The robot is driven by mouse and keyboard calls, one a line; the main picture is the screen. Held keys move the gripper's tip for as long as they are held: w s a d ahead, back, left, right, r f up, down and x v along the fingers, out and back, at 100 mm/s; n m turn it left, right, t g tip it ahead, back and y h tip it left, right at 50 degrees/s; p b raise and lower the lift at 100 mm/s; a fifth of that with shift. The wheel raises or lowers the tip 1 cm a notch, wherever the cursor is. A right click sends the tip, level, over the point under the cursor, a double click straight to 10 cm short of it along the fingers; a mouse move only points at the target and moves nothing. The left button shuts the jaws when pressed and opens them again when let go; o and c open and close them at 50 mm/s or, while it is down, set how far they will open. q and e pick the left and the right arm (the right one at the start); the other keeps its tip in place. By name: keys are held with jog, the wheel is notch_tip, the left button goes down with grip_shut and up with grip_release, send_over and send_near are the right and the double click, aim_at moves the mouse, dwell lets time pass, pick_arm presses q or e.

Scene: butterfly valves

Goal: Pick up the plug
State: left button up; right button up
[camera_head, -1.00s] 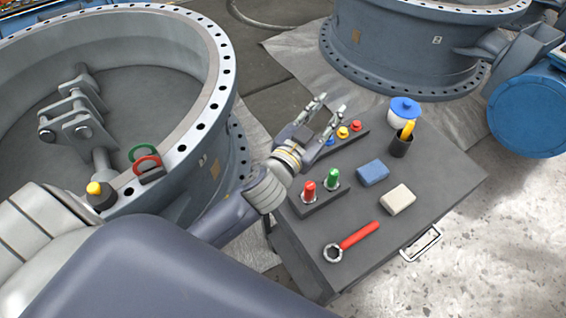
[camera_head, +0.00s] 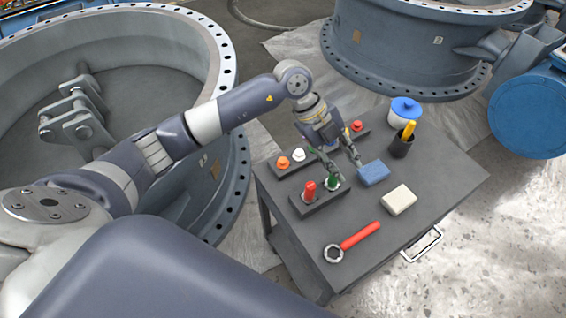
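A dark block (camera_head: 312,205) on the grey cart holds a red plug (camera_head: 309,191) and a green plug (camera_head: 332,181), both upright. My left gripper (camera_head: 345,168) points down above the cart with its fingers spread. One fingertip is close to the green plug and partly hides it; the other is to the right, near the blue block (camera_head: 373,173). I cannot tell whether a finger touches the green plug. Nothing is held between the fingers. My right gripper is not in view.
On the cart (camera_head: 420,215) are a white block (camera_head: 399,200), a red-handled wrench (camera_head: 358,237), a black cup (camera_head: 401,145) with a yellow item, and a blue-lidded jar (camera_head: 405,110). A rail with coloured knobs (camera_head: 283,162) lies behind the plugs. Large valve bodies flank the cart.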

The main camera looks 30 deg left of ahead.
aim_at(284, 161)
pick_arm(q)
jog(key=w+a+n+y, duration=0.2)
jog(key=a+n+y, duration=0.35)
jog(key=a, duration=1.05)
notch_tip(284, 161, down, 10)
jog(key=shift+s+a+f+m+g+y+p, duration=0.15)
jog(key=shift+m+y, duration=0.2)
jog(key=shift+m, duration=0.2)
jog(key=shift+w+f+m+g+y+p, duration=0.15)
jog(key=shift+m+y, duration=0.15)
jog(key=shift+m, duration=0.2)
jog(key=shift+s, duration=0.1)
jog(key=c, duration=0.5)
